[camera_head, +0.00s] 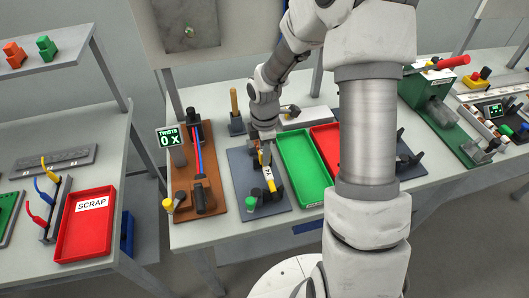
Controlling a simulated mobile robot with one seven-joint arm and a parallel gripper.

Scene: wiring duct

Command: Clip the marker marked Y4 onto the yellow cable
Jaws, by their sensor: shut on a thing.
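A yellow cable (271,186) stands out on a blue-grey board (240,176) in the middle of the bench, near a black clamp. A small pale marker (267,172) with dark print shows at its upper part; the print is too small to read for sure. My gripper (265,154) is over the far part of this board, pointing down, shut on a small piece that looks like the marker. The fingertips are small and partly hidden, so I cannot tell whether the marker is around the cable or only beside it.
A green tray (304,168) and a red tray (326,140) stand right of the board, partly behind my arm. A brown board (183,199) with a blue and red cable and a counter display (170,138) is left. A red scrap tray (85,235) is on the left table.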

